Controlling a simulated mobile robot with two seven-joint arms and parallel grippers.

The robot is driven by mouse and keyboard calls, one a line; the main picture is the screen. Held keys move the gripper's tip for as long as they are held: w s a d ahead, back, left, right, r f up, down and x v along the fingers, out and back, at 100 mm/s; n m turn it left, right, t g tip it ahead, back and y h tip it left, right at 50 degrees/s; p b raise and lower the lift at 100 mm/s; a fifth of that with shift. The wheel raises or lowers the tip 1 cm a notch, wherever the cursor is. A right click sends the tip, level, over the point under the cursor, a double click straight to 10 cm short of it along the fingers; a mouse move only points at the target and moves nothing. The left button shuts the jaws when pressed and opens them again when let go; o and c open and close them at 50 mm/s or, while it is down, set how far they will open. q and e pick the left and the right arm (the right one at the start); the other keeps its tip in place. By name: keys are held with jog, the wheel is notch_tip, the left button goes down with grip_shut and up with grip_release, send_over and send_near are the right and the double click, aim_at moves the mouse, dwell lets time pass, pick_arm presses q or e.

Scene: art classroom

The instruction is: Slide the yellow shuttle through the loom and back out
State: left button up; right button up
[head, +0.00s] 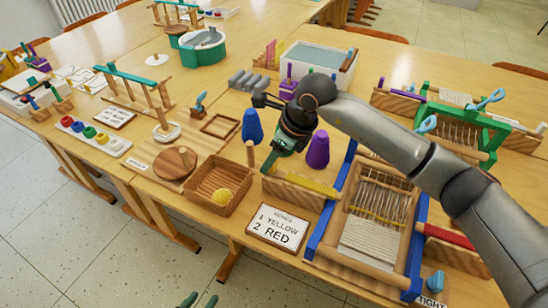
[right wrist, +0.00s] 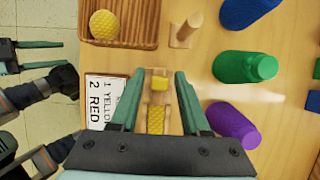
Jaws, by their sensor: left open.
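The yellow shuttle (head: 312,185) lies along a wooden holder (head: 290,194), left of the blue-framed loom (head: 362,238). Pale warp threads run along the loom, and a thin yellow line crosses them. My right gripper (head: 282,158) hangs over the left end of the holder, pointing down. In the right wrist view its fingers are spread on both sides of the yellow shuttle (right wrist: 155,120), not visibly touching it. My left gripper (head: 200,300) is low at the bottom edge, away from the table; its open fingers also show at left in the right wrist view (right wrist: 32,55).
A wicker basket (head: 205,196) with a yellow ball and a card reading "1 YELLOW 2 RED" (head: 277,228) stand left of the loom. Blue (head: 252,127) and purple (head: 318,150) cones stand behind the holder. A red shuttle (head: 449,237) is right of the loom, partly behind my right arm.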

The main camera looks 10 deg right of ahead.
aim_at(290, 177)
jog(key=shift+o, duration=0.6)
jog(key=shift+d, duration=0.1)
jog(key=v, duration=1.2)
jog(key=shift+r, duration=0.3)
